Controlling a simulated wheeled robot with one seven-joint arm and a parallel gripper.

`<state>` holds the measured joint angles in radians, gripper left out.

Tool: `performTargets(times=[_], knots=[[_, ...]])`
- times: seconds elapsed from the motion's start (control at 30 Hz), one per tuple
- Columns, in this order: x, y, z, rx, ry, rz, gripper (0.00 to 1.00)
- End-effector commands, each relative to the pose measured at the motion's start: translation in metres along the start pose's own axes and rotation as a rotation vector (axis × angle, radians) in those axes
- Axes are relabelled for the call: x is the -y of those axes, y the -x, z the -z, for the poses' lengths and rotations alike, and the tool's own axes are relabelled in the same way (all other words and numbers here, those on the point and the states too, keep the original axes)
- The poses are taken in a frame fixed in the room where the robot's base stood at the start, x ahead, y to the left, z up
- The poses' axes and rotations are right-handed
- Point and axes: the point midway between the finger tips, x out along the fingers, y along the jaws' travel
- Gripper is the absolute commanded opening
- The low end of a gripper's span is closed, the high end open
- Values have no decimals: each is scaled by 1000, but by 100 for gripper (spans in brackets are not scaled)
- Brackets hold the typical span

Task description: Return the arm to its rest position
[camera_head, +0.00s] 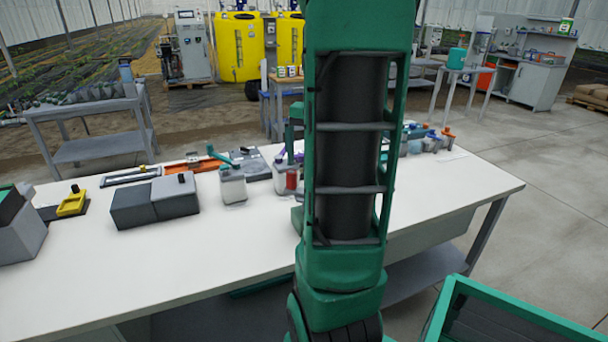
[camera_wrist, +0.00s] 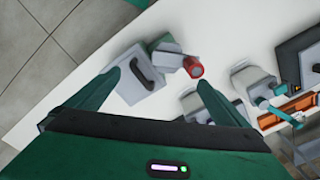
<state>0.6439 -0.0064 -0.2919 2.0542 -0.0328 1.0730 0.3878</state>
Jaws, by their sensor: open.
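My arm (camera_head: 345,150) stands upright in the middle of the head view, a green frame around a dark core, and hides part of the white table behind it. My gripper (camera_wrist: 165,80) shows in the wrist view, with its two green fingers spread wide apart and nothing held between them. A grey block with a dark handle (camera_wrist: 140,75) and a red-capped cylinder (camera_wrist: 194,67) lie on the table beyond the fingertips. In the head view, my gripper is hidden behind the arm.
The white table (camera_head: 200,255) has a clear front strip. Grey boxes (camera_head: 155,200), a white bottle with a teal handle (camera_head: 232,185) and a yellow piece (camera_head: 72,203) stand on it. Several small bottles (camera_head: 430,138) stand at right. A green-edged bin (camera_head: 510,318) is at lower right.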

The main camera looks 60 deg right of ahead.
Motion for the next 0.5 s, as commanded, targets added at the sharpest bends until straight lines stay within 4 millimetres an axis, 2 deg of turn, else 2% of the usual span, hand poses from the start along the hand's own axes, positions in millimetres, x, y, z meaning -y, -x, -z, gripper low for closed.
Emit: performTargets(times=[0.03,0.1,0.27,0.5], knots=[[-5,18,7,-22,-18,11,100],[2,27,6,-23,-7,12,100],[19,41,6,-24,14,11,100],[19,51,4,-26,22,17,100]])
